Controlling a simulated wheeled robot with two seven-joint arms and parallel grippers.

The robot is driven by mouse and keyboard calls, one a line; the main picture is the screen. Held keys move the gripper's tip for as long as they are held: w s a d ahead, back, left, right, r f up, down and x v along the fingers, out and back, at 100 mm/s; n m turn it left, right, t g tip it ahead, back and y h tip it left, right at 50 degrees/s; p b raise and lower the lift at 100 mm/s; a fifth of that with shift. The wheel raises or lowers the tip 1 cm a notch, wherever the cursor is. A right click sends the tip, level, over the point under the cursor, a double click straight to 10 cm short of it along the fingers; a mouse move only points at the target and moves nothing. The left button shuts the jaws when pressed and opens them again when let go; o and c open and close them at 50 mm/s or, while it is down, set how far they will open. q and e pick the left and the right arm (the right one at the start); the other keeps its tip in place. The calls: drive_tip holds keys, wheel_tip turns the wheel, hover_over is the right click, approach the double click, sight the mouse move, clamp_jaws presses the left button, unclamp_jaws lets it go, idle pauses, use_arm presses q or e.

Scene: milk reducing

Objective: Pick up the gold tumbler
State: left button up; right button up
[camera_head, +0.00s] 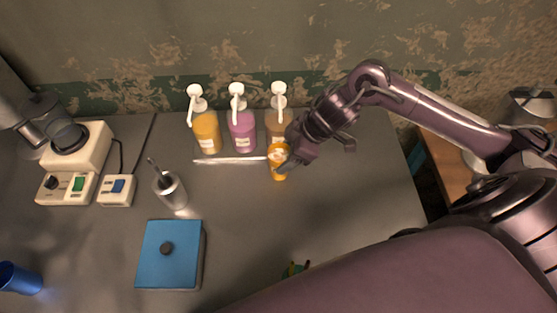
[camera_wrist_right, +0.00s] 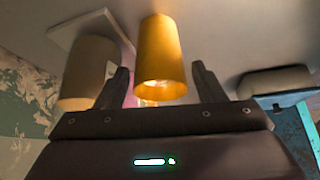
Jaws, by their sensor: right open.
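The gold tumbler (camera_head: 278,175) stands on the grey counter in front of the brown pump bottle, partly hidden by my right gripper (camera_head: 287,161) in the head view. In the right wrist view, the gold tumbler (camera_wrist_right: 161,52) appears between and beyond the two spread fingers of my right gripper (camera_wrist_right: 165,88). The fingers are open, with nothing clamped between them. Whether a finger touches the tumbler cannot be told. My left gripper is not in view.
Yellow (camera_head: 206,131), purple (camera_head: 242,131) and brown (camera_head: 277,120) pump bottles stand along the wall. A metal cup (camera_head: 172,194), blue box (camera_head: 168,258), white-based machine (camera_head: 84,147) and blue cup (camera_head: 20,279) are leftward. The counter right of the tumbler is clear.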

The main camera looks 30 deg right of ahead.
drive_tip(key=x, duration=0.4)
drive_tip(key=shift+f, duration=0.15)
drive_tip(key=c, duration=1)
drive_tip(key=shift+w, duration=0.1)
